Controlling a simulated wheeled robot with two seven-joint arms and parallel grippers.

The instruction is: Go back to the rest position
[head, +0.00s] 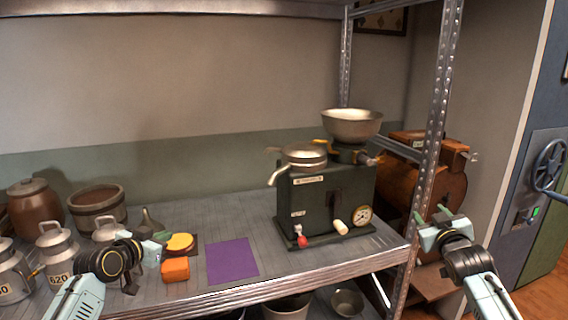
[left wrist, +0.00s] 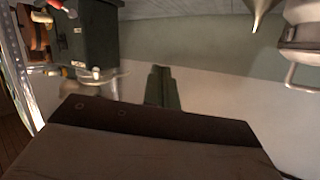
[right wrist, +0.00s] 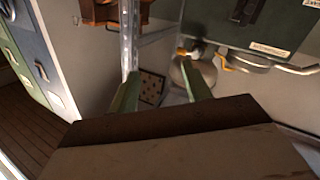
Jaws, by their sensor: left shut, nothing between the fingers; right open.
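My left gripper (head: 160,236) is over the left part of the metal shelf (head: 215,205), near the canisters and the orange block (head: 175,269). Its fingers are together and empty in the left wrist view (left wrist: 163,82). My right gripper (head: 430,213) is in front of the shelf's right metal post (head: 437,130), with its fingers pointing up and apart. The right wrist view shows the two green fingers spread with nothing held between them (right wrist: 162,88).
A dark green stove box (head: 325,200) with a pan (head: 304,154) and a bowl (head: 352,124) stands on the shelf's right. A purple sheet (head: 232,259) lies flat left of it. Canisters (head: 57,247) and a wooden tub (head: 98,207) crowd the left. Floor shows at far right.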

